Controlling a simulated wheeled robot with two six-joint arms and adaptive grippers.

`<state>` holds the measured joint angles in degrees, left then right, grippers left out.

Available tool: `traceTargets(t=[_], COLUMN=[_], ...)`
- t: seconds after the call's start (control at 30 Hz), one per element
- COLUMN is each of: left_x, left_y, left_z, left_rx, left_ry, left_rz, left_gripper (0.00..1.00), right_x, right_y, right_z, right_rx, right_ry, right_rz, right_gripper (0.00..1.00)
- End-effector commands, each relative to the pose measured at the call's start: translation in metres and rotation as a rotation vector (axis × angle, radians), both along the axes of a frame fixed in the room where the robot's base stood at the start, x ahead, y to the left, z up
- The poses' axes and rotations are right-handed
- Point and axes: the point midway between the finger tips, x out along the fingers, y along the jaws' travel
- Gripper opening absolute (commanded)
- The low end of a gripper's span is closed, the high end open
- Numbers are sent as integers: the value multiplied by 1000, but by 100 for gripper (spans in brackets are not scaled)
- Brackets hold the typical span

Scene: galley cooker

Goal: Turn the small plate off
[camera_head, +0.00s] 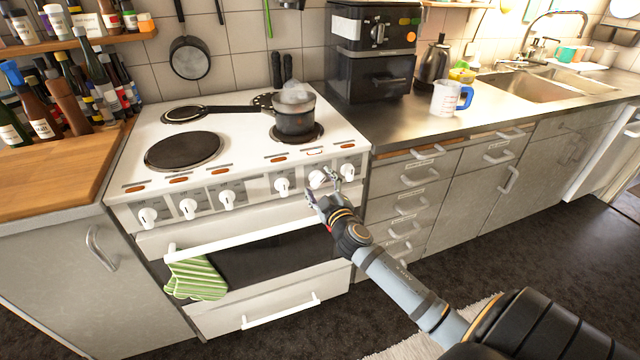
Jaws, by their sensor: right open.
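A white cooker (230,160) has several white knobs along its front panel. A small pot (295,121) with pale steam above it stands on a small dark plate (312,138) at the right of the hob. My right gripper (323,184) is open in front of the right part of the panel. Its fingers are around or just in front of a white knob (316,179), partly covering it; I cannot tell whether they touch. Another knob (347,171) is just to its right, and one (282,185) to its left. My left gripper is not in view.
A large plate (184,150) and another small plate (184,114) are bare on the left. The oven handle (240,238) runs below the knobs, with a green striped towel (195,278) on it. A measuring jug (448,98) stands on the counter at right.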

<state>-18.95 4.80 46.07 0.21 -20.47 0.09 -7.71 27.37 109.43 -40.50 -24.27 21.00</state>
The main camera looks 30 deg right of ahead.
Motion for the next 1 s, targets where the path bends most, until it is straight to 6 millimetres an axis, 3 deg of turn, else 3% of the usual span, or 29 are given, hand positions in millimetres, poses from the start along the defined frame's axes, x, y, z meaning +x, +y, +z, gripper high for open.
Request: traceTargets(t=[0.2, 0.6, 1.0], left_x=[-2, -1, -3], left_y=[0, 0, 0], left_z=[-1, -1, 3], left_rx=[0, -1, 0], left_ry=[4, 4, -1], left_rz=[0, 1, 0], left_gripper=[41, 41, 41], right_x=[0, 0, 0], right_y=[0, 0, 0], right_z=[0, 0, 1], right_rx=[0, 0, -99], right_ry=[0, 0, 24], right_rz=[0, 0, -2], right_gripper=[67, 15, 15])
